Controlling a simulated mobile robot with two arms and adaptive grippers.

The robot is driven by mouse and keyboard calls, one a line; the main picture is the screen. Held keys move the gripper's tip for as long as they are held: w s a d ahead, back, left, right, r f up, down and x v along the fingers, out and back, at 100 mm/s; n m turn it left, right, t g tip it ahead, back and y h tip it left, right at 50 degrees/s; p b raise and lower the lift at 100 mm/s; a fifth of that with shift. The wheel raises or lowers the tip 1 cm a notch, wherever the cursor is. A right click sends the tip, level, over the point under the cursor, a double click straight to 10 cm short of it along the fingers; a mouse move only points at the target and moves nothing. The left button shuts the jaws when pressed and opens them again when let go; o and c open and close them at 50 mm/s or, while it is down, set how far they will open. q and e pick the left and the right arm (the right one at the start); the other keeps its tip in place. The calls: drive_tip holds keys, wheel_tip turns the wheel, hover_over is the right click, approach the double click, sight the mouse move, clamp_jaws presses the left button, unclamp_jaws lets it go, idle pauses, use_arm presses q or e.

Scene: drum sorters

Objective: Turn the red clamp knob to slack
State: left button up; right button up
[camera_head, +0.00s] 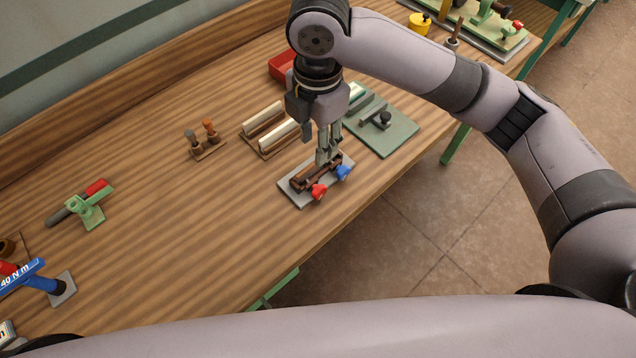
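The red clamp knob (319,191) sits at the front edge of a small fixture with a grey base plate (298,198) and a brown block (301,182) on top. A blue knob (343,173) sits on the same front side, to the right of the red one. My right gripper (327,158) points down over the back right part of the brown block, behind the knobs and apart from the red one. Its fingertips look close together, but whether they are shut or touch the block is unclear. My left gripper is not in view.
Behind the fixture are pale rollers on a wooden base (259,151), a green plate with a dark knob (398,142) and a red bin (282,66). A green tool stand (86,210) is at the left. Bare wooden table (200,240) lies left of the fixture.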

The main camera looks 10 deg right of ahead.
drive_tip(key=p, duration=0.3)
approach(318, 189)
wheel_tip(318, 189, down, 9)
drive_tip(key=shift+r, duration=0.15)
drive_tip(key=shift+a, duration=0.1)
clamp_jaws()
idle(0.3)
